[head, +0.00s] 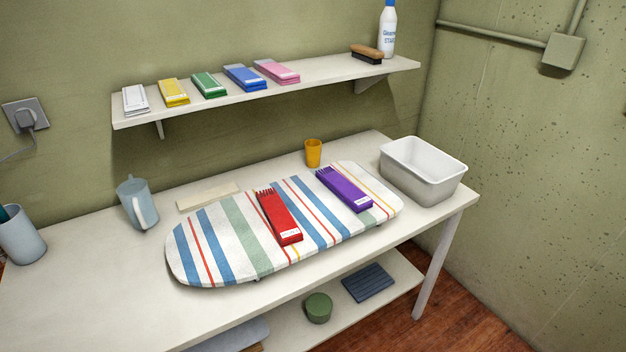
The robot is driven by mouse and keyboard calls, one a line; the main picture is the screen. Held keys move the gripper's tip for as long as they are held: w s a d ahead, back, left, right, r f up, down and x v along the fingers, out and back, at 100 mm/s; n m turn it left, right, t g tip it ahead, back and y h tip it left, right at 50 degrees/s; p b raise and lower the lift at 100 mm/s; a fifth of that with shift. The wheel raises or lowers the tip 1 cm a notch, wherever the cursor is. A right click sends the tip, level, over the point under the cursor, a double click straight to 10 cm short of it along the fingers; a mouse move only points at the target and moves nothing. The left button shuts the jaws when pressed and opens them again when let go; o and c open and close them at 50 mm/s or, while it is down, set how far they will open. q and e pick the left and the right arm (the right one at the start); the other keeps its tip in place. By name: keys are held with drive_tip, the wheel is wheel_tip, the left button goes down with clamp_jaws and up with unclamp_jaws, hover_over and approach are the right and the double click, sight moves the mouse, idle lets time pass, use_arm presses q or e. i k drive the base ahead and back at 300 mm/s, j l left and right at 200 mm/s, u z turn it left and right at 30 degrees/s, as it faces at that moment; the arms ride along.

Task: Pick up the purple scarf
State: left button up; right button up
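The purple scarf (344,189) lies folded into a narrow flat strip, with a fringe at its far end and a pale label at its near end. It rests on the right part of the striped ironing board (236,250), which lies on the white table. A folded red scarf (279,218) lies on the same board, to the left of the purple one and apart from it. Neither of my grippers shows in the head view.
A grey-white basin (424,186) stands right of the board. An orange cup (313,153) and a grey-blue jug (137,203) stand behind it. The wall shelf (210,101) above holds several folded scarves, a brush (367,52) and a white bottle (388,30). The table's front left is clear.

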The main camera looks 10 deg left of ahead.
sight(353, 197)
drive_tip(key=i+l+u, duration=0.2)
drive_tip(key=l+u, duration=0.2)
drive_tip(key=i+l+u, duration=0.2)
drive_tip(key=u, duration=0.25)
drive_tip(key=l, duration=0.1)
